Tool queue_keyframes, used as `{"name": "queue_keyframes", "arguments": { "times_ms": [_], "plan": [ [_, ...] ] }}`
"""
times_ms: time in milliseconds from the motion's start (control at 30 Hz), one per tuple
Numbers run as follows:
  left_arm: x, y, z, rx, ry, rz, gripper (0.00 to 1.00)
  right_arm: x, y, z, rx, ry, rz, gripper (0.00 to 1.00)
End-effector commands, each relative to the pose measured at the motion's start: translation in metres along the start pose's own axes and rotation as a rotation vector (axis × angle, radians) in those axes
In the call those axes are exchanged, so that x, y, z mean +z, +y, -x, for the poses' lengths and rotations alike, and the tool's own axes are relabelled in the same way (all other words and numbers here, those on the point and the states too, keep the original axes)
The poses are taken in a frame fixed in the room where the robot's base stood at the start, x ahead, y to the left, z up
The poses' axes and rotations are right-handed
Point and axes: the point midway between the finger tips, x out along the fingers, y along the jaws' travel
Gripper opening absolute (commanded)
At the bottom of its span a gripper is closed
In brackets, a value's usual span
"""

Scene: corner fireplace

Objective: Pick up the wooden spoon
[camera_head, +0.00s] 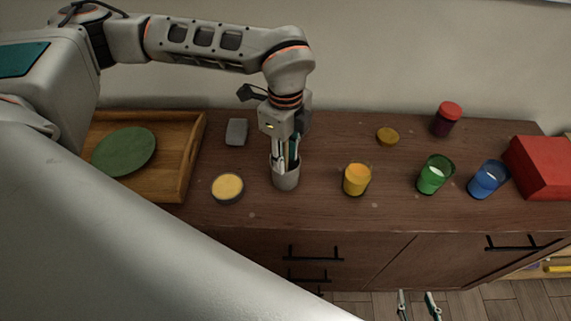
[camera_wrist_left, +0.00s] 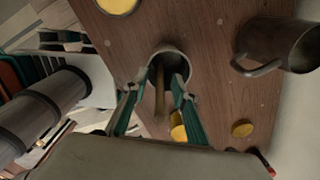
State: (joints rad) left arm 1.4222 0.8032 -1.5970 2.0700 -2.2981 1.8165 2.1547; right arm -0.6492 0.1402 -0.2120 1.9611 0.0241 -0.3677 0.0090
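The wooden spoon (camera_wrist_left: 159,88) stands in a grey cup on the cabinet top, its handle rising toward the left wrist camera. The grey cup (camera_head: 286,180) is under my left gripper (camera_head: 286,157) in the head view, and its rim (camera_wrist_left: 184,58) shows in the left wrist view. My left gripper (camera_wrist_left: 160,82) points down into the cup opening. Its fingers are apart, one on each side of the spoon handle, with visible gaps. The spoon's lower end is hidden in the cup. My right gripper (camera_head: 419,305) is open and empty, low in front of the cabinet.
A wooden tray (camera_head: 194,155) with a green plate (camera_head: 124,151) lies left. A yellow-filled dish (camera_head: 228,187) and grey mug (camera_head: 236,132) are left of the cup. Right are yellow (camera_head: 357,180), green (camera_head: 435,175) and blue (camera_head: 488,180) glasses, a red-lidded jar (camera_head: 446,120) and red box (camera_head: 540,168).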

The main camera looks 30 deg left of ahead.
Motion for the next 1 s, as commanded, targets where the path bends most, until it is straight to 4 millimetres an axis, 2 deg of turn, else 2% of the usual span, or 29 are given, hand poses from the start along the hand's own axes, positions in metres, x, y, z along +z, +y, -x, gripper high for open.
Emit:
{"name": "queue_keyframes", "arguments": {
  "times_ms": [33, 100, 467, 633, 867, 1000],
  "plan": [
    [0.000, 0.000, 0.000, 0.000, 0.000, 0.000, 0.17, 0.000, 0.000, 0.000, 0.000, 0.000, 0.000, 0.40],
    [0.000, 0.000, 0.000, 0.000, 0.000, 0.000, 0.00, 0.000, 0.000, 0.000, 0.000, 0.000, 0.000, 0.40],
    [0.000, 0.000, 0.001, 0.000, 0.000, 0.000, 0.00, 0.000, 0.000, 0.000, 0.000, 0.001, 0.000, 0.40],
    [0.000, -0.001, 0.007, -0.001, 0.000, 0.001, 0.00, 0.000, 0.000, 0.000, 0.000, 0.001, 0.000, 0.40],
    [0.000, -0.001, 0.035, -0.004, 0.000, 0.000, 0.00, 0.002, -0.001, -0.001, 0.000, 0.001, 0.000, 0.40],
    [0.000, -0.001, 0.063, -0.005, 0.000, 0.000, 0.00, 0.003, -0.001, -0.002, -0.001, 0.000, -0.001, 0.40]
  ]
}}
